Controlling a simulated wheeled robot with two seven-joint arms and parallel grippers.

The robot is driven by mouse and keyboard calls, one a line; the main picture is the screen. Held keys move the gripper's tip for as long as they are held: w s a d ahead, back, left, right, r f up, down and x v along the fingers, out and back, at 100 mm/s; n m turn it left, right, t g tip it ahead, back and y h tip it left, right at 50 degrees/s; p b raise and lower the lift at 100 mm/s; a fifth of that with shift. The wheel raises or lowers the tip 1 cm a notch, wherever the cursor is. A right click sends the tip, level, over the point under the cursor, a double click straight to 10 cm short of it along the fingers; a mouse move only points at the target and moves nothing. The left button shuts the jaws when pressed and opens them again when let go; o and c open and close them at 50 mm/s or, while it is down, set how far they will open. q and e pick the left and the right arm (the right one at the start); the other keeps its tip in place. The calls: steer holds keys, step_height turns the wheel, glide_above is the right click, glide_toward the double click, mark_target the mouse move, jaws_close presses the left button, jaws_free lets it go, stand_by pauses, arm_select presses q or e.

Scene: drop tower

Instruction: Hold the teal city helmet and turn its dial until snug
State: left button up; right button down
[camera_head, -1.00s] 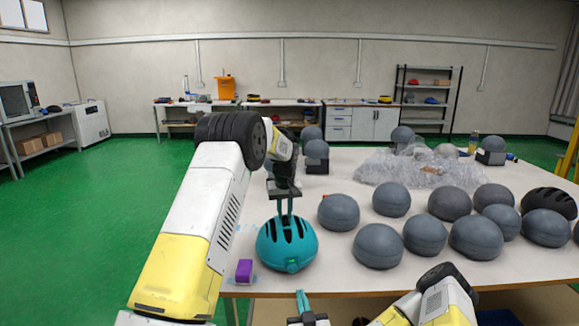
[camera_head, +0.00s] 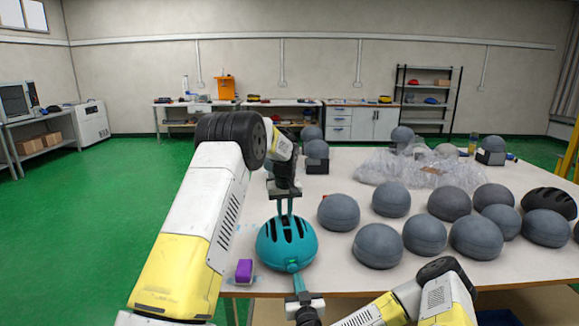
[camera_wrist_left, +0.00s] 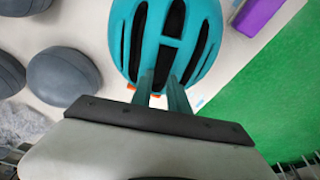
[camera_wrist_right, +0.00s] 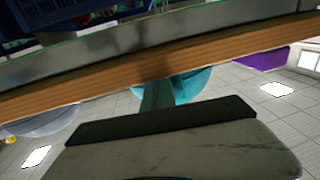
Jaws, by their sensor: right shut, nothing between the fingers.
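The teal city helmet (camera_head: 284,240) sits at the near left edge of the table, its dark vents facing up. The left wrist view shows the fingers a little apart against the helmet (camera_wrist_left: 168,40). The dial (camera_head: 292,267) is a small teal knob on the helmet's near side. My right gripper (camera_head: 297,277) is shut and empty, its tips at or just below the dial; contact cannot be told. In the right wrist view the helmet (camera_wrist_right: 188,87) is partly hidden by the table edge.
A purple block (camera_head: 244,270) lies left of the helmet. Several grey domed helmets (camera_head: 378,246) fill the table to the right, with clear plastic wrap (camera_head: 405,170) behind. The table's wooden front edge (camera_wrist_right: 90,85) runs close to my right gripper.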

steer(key=shift+a+r, duration=0.15)
steer(key=shift+r, duration=0.2)
stand_by(0.5)
steer(key=shift+a, duration=0.1)
steer(key=shift+s+a+f, duration=0.1)
steer(key=shift+a+f, duration=0.05)
steer(key=shift+a, duration=0.7)
steer(key=shift+a, duration=0.15)
